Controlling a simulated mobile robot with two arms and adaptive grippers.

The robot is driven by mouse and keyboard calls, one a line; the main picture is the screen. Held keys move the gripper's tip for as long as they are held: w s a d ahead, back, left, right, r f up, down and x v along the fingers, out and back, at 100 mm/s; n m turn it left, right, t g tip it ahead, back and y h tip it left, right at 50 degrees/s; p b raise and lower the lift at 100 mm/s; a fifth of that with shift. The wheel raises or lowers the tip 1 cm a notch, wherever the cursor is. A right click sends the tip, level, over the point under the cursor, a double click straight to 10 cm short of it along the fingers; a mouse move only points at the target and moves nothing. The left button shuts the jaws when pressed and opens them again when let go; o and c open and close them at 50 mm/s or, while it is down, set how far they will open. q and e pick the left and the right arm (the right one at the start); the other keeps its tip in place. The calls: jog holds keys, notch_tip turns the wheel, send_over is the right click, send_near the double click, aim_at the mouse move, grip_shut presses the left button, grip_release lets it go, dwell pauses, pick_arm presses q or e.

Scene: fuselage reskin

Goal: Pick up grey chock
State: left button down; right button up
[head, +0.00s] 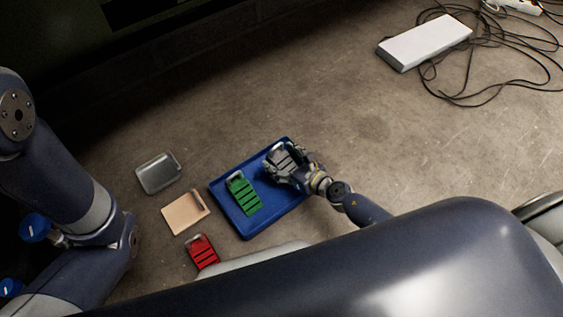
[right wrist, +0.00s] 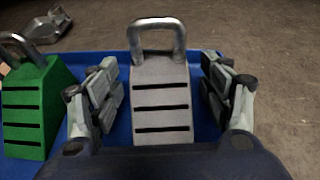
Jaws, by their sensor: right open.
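The grey chock (right wrist: 160,85) is a wedge with dark slots and a metal handle. It stands on the blue tray (head: 246,229) beside the green chock (head: 243,193). My right gripper (head: 284,160) is over it at the tray's far right part and partly covers it in the head view. In the right wrist view the open fingers of my right gripper (right wrist: 162,95) stand on either side of the grey chock, with a gap visible at each side. The green chock also shows in the right wrist view (right wrist: 30,108), left of the gripper. My left gripper does not show.
A red chock (head: 202,252) stands on the floor in front of the tray. A white box (head: 425,43) and black cables (head: 490,75) lie at the far right. Floor between is clear.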

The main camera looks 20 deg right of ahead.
jog(key=shift+w, duration=0.1)
jog(key=c, duration=1.4)
jog(key=shift+r, duration=0.15)
